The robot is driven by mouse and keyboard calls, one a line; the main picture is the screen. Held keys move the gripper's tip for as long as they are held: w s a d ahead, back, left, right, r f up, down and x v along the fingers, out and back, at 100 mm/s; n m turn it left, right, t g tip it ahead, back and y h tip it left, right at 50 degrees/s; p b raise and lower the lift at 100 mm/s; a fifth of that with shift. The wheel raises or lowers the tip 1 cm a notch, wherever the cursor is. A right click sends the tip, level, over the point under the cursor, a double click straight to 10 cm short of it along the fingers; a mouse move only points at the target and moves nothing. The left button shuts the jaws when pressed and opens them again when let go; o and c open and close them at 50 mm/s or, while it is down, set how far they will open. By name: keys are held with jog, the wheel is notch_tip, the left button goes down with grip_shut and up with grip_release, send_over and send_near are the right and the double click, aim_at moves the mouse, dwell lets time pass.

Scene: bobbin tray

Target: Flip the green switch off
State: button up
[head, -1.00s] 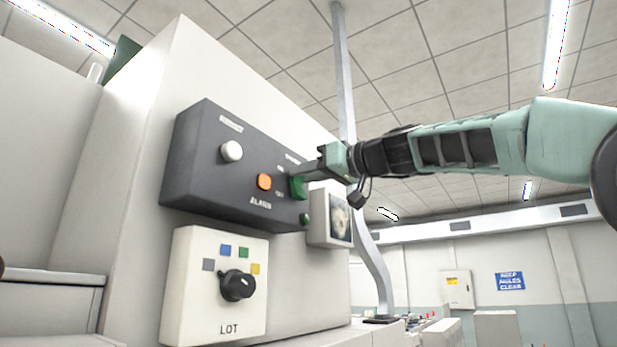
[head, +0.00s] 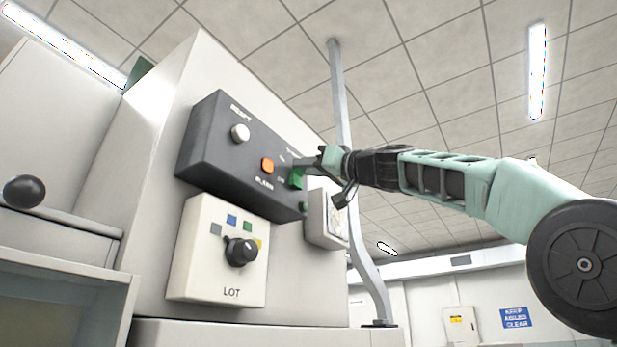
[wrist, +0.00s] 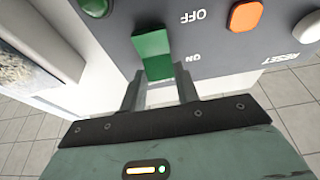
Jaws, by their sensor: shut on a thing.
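The green switch (head: 297,180) is on the right part of the dark grey control box (head: 222,150). In the wrist view the green switch (wrist: 152,50) shows upside down, with the OFF label above and the ON label below, beside it. My gripper (head: 311,163) reaches the switch from the right. In the wrist view my gripper (wrist: 158,76) has its fingertips on either side of the switch's near end, at the ON side, and is shut on it. The exact contact of the fingers is hard to make out.
The box also carries a white reset button (head: 240,132), an orange alarm button (head: 267,166) and a small green round part (wrist: 97,5). Below is a white LOT panel with a black knob (head: 241,251). A framed panel (head: 326,219) is close to the right of the box.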

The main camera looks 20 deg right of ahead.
jog(key=shift+r, duration=0.1)
jog(key=o, duration=1)
jog(key=shift+d, duration=0.1)
jog(key=shift+b+v, duration=5.3)
jog(key=shift+v, duration=3.45)
